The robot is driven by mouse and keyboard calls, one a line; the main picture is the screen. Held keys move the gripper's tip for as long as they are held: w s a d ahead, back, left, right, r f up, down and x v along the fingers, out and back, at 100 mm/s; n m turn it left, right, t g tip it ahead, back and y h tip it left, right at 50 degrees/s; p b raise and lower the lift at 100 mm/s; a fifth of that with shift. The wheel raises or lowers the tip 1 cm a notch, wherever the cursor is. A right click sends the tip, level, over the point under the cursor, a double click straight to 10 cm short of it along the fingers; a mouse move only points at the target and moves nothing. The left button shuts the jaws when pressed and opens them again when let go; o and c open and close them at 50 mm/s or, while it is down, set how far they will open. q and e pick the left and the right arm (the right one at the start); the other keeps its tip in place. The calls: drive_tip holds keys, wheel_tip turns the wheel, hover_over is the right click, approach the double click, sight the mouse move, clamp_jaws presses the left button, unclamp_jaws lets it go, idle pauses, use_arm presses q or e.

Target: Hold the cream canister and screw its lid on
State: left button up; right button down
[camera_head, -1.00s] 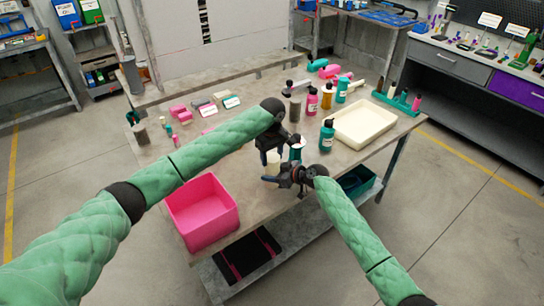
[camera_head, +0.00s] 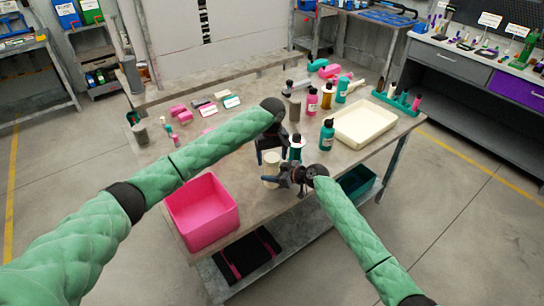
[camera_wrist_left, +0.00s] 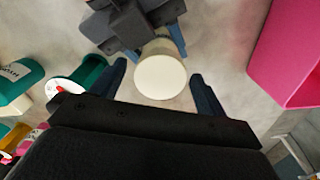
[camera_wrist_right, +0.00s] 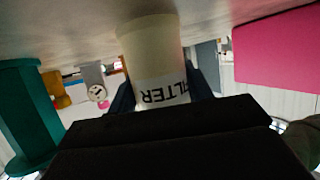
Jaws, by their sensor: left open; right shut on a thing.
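The cream canister (camera_head: 271,170) stands upright near the front of the table. In the right wrist view the canister (camera_wrist_right: 152,50) shows a label ending in "LTER", and my right gripper (camera_wrist_right: 158,92) is shut on its side. My right gripper (camera_head: 290,177) comes in from the right in the head view. A round cream disc, seemingly the lid (camera_wrist_left: 161,77), covers the canister's top. My left gripper (camera_head: 270,153) is open above the canister, its fingers (camera_wrist_left: 161,88) on either side of the disc and apart from it. Threads are hidden.
A pink bin (camera_head: 203,212) stands at the left front, and a teal bin (camera_head: 357,182) at the right. A teal bottle (camera_head: 326,135) and a cream tray (camera_head: 364,126) stand behind to the right. A teal container (camera_wrist_left: 88,75) is close beside the grippers.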

use_arm(q)
drive_tip(key=shift+r, duration=0.1)
drive_tip(key=shift+r, duration=2.15)
drive_tip(key=shift+c, duration=0.4)
wheel_tip(320, 180, up, 6)
drive_tip(key=w+a+t+y, duration=0.1)
drive_tip(key=w+a, duration=0.1)
drive_tip(key=w, duration=0.1)
drive_tip(key=s+f, duration=0.1)
drive_tip(key=s+d+f+m, duration=0.1)
drive_tip(key=shift+s+d+f+g, duration=0.1)
drive_tip(key=shift+s+f+g, duration=0.1)
drive_tip(key=shift+s+g, duration=0.2)
drive_tip(key=shift+s+d+h, duration=0.15)
drive_tip(key=shift+d+h, duration=0.25)
drive_tip(key=shift+h, duration=0.1)
